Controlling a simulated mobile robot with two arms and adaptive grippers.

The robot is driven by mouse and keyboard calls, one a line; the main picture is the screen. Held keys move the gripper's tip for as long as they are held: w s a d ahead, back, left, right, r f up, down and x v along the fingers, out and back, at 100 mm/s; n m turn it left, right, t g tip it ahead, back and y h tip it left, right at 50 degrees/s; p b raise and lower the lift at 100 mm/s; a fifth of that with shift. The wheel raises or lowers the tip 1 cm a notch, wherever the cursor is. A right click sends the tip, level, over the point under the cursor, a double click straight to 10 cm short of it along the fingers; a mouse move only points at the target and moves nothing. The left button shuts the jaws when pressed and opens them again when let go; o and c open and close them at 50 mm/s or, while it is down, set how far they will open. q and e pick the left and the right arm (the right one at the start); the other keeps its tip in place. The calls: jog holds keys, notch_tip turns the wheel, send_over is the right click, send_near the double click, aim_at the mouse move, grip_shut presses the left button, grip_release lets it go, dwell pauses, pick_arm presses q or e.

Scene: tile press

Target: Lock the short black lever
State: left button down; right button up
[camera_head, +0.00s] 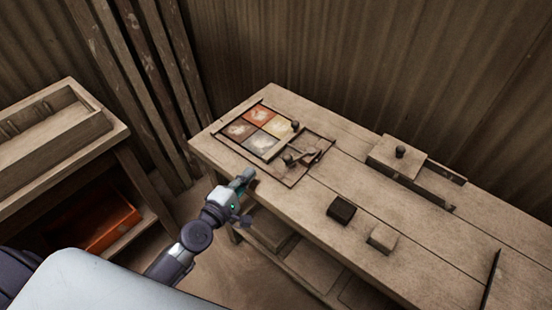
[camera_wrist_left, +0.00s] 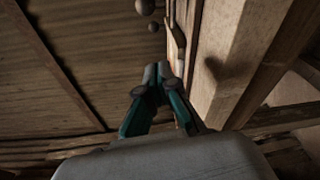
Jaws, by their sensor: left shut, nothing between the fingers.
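The tile press (camera_head: 297,179) is a dark-edged frame at the left end of the long workbench, with several coloured tiles in it. Two dark round knobs stand at its right part: the rear knob (camera_head: 295,126) and the front knob (camera_head: 288,158). A short dark bar lies near the front knob; I cannot tell surely which piece is the short black lever. My left gripper (camera_head: 247,174) is shut and empty at the bench's front edge, apart from the knobs. In the left wrist view its closed fingertips (camera_wrist_left: 157,72) point towards two round knobs (camera_wrist_left: 145,6) at the top.
The workbench (camera_head: 345,175) carries a dark block (camera_head: 341,210), a pale block (camera_head: 382,238) and a wooden box with a knob (camera_head: 396,158). A side shelf (camera_head: 113,130) with a red-orange bin (camera_head: 105,222) stands left. The bench's wooden edge (camera_wrist_left: 232,60) is close beside my left fingers.

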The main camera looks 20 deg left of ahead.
aim_at(267, 159)
pick_arm(q)
jog(key=x, duration=1)
jog(key=s+d+p, duration=0.1)
jog(key=d+r+p, duration=0.1)
jog(key=d, duration=0.1)
jog(key=shift+s, duration=0.4)
jog(key=shift+s+d, duration=0.25)
jog(key=shift+w+f, duration=0.1)
jog(key=shift+p, duration=0.3)
